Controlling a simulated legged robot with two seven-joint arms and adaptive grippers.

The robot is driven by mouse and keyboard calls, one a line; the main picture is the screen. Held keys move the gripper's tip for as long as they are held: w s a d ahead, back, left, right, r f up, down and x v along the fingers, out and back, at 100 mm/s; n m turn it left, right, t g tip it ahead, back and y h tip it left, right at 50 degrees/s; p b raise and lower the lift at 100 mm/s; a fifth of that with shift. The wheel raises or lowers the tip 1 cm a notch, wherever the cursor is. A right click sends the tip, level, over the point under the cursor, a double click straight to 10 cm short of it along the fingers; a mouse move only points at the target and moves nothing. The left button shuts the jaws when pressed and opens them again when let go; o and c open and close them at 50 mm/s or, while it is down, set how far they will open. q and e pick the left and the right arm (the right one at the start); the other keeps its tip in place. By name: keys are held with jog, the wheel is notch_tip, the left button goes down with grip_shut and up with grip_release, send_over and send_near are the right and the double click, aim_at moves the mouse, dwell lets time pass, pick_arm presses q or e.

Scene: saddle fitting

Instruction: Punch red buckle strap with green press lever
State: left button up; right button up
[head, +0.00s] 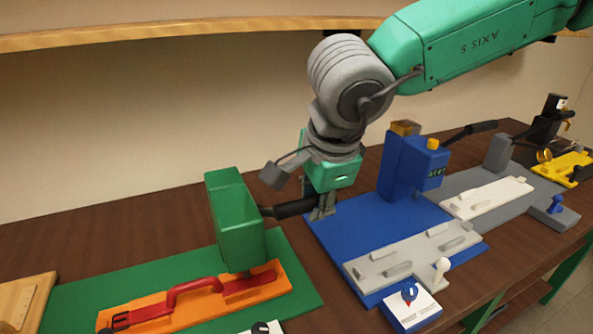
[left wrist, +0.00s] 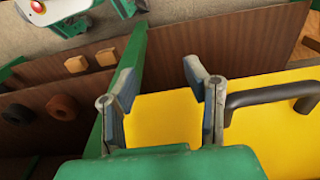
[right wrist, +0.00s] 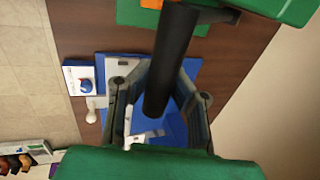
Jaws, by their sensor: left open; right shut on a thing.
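The green press (head: 237,215) stands on a green base plate (head: 60,291) at the left of the bench. Its black lever (head: 291,208) sticks out to the right, roughly level. My right gripper (head: 322,208) is shut on the lever near its outer end; in the right wrist view the dark lever (right wrist: 172,60) runs between the fingers. The red buckle strap (head: 195,287) lies in an orange holder (head: 185,312), one end beneath the press head. My left gripper (left wrist: 160,95) is open, with nothing between its fingers, and is outside the head view.
A blue press (head: 405,165) with a grey holder (head: 410,257) stands to the right, close to my right gripper. A white holder (head: 487,197) and a yellow one (head: 566,168) are further right. In the left wrist view a yellow surface (left wrist: 165,118) carries a dark handle (left wrist: 270,95).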

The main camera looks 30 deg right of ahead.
jog(key=s+f+b, duration=0.3)
jog(key=s+f, duration=0.1)
jog(key=f, duration=0.5)
jog(key=shift+b, duration=0.3)
dwell(1.0)
jog(key=f, duration=0.1)
jog(key=f+b, duration=0.1)
jog(key=f, duration=0.2)
jog(key=shift+s+d+b, duration=0.1)
jog(key=shift+s+b, duration=0.15)
jog(key=shift+b, duration=0.15)
jog(key=shift+r, duration=0.15)
dwell(0.5)
jog(key=shift+w+r+p, duration=0.2)
jog(key=shift+r+p, duration=1.35)
jog(key=shift+p, duration=0.8)
